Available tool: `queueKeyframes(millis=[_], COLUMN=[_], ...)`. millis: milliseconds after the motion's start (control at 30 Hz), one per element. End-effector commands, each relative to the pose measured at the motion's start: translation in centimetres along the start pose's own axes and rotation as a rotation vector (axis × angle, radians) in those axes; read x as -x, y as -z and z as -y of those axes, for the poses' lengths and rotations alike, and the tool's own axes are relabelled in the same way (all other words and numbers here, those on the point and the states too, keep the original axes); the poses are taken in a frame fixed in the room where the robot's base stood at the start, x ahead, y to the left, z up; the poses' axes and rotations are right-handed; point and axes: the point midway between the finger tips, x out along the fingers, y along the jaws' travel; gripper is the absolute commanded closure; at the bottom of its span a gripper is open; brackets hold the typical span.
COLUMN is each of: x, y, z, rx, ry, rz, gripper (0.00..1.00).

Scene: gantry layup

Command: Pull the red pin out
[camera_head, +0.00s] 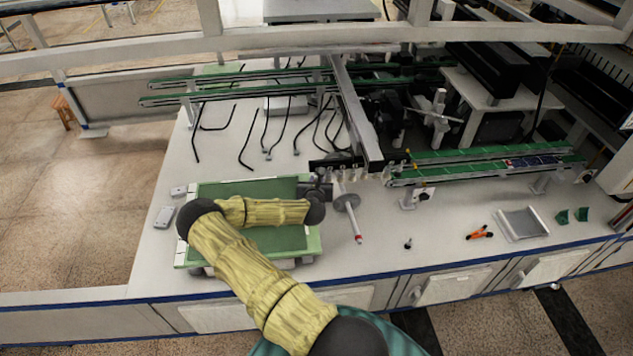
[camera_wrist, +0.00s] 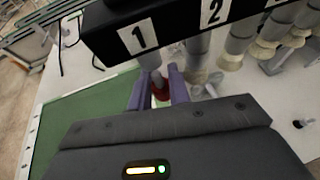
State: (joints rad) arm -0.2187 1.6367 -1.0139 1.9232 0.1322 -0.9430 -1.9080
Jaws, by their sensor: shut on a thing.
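My gripper (camera_wrist: 160,92) has two purple fingers closed on the red pin (camera_wrist: 160,88), which shows as a small red piece between the fingertips. The pin sits at the lower end of a grey cylinder under the label 1 of a black numbered bar (camera_wrist: 185,22). Most of the pin is hidden by the fingers. In the head view my gripper (camera_head: 320,190) is just below the left end of the black bar (camera_head: 337,164), over the right edge of the green board; the pin cannot be made out there.
More grey cylinders with pale suction cups (camera_wrist: 232,60) hang close to the right. The green board (camera_head: 275,240) lies below. An orange tool (camera_head: 479,233) lies farther right.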

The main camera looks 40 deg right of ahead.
Motion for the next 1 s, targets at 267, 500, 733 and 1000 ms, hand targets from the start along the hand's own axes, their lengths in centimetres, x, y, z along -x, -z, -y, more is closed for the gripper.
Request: queueKeyframes(millis=[267,500,733,1000], x=[0.0,-0.5,-0.9,-1.4], y=[0.1,1.2,2.2,3.3], z=[0.0,0.0,0.0,0.0], rx=[0.000,0.001,0.001,0.001], ry=[0.000,0.000,0.000,0.000], rz=[0.000,0.000,0.000,0.000], gripper=[1.00,1.00,1.00,1.00])
